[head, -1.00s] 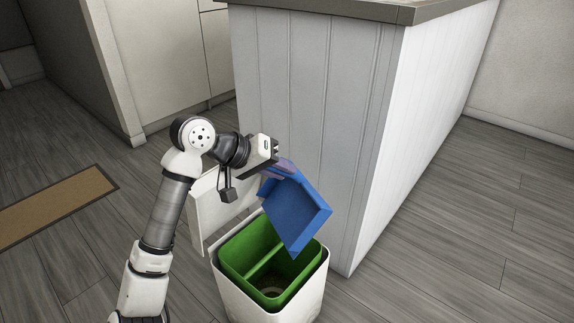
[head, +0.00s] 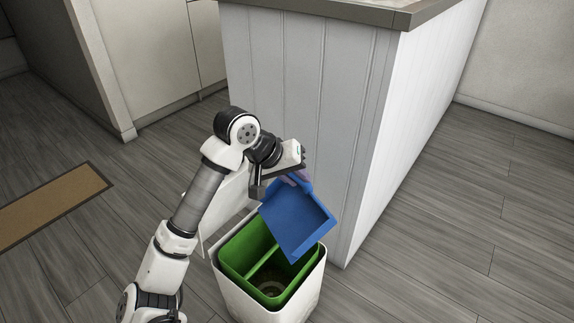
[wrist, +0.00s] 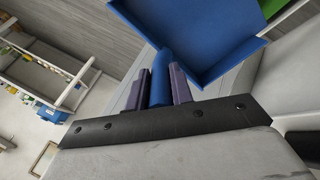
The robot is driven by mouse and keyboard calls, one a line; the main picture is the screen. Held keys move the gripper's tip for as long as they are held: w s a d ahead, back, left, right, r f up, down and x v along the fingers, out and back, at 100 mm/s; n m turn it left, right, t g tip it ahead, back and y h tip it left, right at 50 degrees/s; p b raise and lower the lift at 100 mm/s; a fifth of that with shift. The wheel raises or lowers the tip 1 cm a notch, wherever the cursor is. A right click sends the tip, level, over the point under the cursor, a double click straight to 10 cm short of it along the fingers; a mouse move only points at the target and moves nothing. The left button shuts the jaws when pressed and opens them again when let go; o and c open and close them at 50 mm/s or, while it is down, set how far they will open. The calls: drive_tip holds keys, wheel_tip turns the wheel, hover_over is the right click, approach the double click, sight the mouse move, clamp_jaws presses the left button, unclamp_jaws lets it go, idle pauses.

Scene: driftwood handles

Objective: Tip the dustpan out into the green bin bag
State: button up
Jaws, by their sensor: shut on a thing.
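The blue dustpan (head: 298,222) is tilted, with its low edge over the right part of the green bin bag (head: 235,255). The green lining sits in a white bin and is split by a green divider. My gripper (head: 297,178) is shut on the dustpan's handle, above and behind the bin. In the wrist view, the purple fingers (wrist: 159,90) clasp the blue handle, and the dustpan's pan (wrist: 195,35) reaches away beyond them. I see no loose dirt on the pan. A greyish patch shows at the bottom of the lining; I cannot tell what it is.
The white bin (head: 243,304) has its white lid (head: 225,205) raised at the back left. A panelled counter (head: 300,90) stands close behind the bin and dustpan. A brown mat (head: 50,208) lies at the left. Floor at the right is clear.

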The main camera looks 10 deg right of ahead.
drive_tip(key=shift+w+d+f+g+y+p, duration=0.2)
drive_tip(key=shift+d+y+p, duration=0.55)
drive_tip(key=shift+p, duration=0.5)
drive_tip(key=shift+w+d+f+g+y+p, duration=0.2)
drive_tip(key=shift+d+y+p, duration=0.25)
drive_tip(key=shift+d+p, duration=0.7)
drive_tip(key=shift+w+d+f+g+y+p, duration=0.15)
drive_tip(key=shift+d+y+p, duration=0.5)
drive_tip(key=shift+p, duration=0.75)
drive_tip(key=w+d+f+y+b, duration=0.1)
drive_tip(key=d+f+y, duration=0.2)
drive_tip(key=d+f, duration=0.1)
drive_tip(key=shift+g, duration=0.35)
drive_tip(key=shift+a+r+p, duration=0.15)
drive_tip(key=shift+r+p, duration=1.05)
drive_tip(key=shift+r, duration=1.1)
